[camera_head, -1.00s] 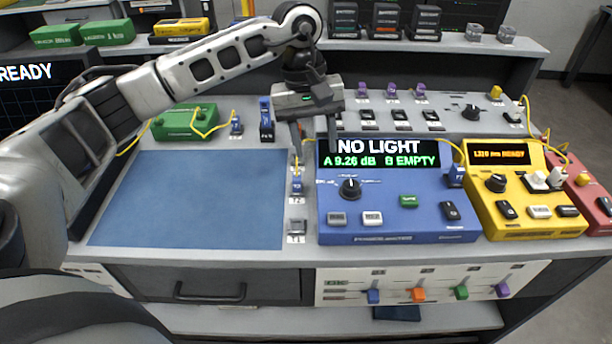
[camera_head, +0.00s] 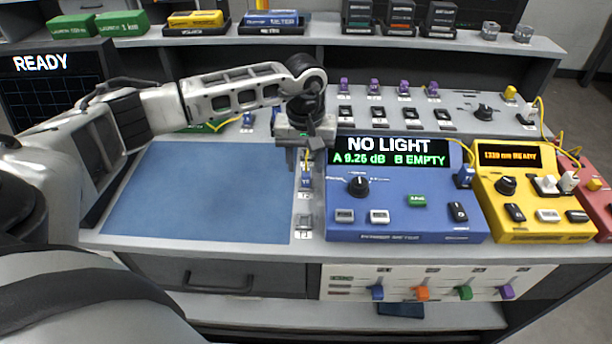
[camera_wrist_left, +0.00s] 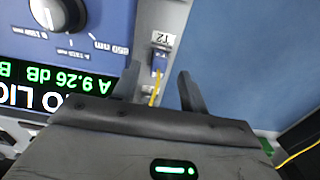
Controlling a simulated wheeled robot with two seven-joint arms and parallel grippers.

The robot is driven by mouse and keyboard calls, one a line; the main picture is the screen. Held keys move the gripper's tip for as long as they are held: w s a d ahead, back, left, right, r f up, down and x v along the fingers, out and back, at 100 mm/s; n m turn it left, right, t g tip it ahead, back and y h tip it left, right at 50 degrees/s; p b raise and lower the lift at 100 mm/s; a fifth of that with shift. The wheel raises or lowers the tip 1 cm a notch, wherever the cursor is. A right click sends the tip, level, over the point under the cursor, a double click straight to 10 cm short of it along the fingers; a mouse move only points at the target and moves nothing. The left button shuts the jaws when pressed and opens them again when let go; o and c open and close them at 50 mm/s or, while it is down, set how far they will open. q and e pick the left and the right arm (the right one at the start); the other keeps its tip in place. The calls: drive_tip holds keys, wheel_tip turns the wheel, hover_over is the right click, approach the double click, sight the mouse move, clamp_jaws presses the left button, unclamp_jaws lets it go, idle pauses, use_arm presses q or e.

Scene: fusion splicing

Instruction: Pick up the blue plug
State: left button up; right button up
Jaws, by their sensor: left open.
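The small blue plug (camera_head: 306,182) sits upright in the strip of holders between the blue mat and the blue power meter, with a yellow fibre running from it. In the left wrist view the plug (camera_wrist_left: 158,63) is beside a label reading T2. My left gripper (camera_head: 307,160) is open and empty, pointing down just above and behind the plug. In the left wrist view its two fingers (camera_wrist_left: 160,88) lie either side of the yellow fibre, with the plug just beyond the tips. Contact with the plug is not visible. My right gripper is not in view.
The power meter (camera_head: 405,222) stands close right of the plug, reading NO LIGHT. Another blue plug (camera_head: 464,177) sits at its right edge. The yellow source box (camera_head: 535,226) is further right. The blue mat (camera_head: 200,195) at left is clear. An empty-looking holder (camera_head: 304,223) lies in front.

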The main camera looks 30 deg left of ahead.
sight(306, 172)
use_arm(q)
wheel_tip(306, 172, down, 3)
drive_tip(key=shift+w+r, duration=0.1)
drive_tip(key=shift+w, duration=0.05)
drive_tip(key=shift+f, duration=0.55)
clamp_jaws()
drive_tip(key=shift+r, duration=0.2)
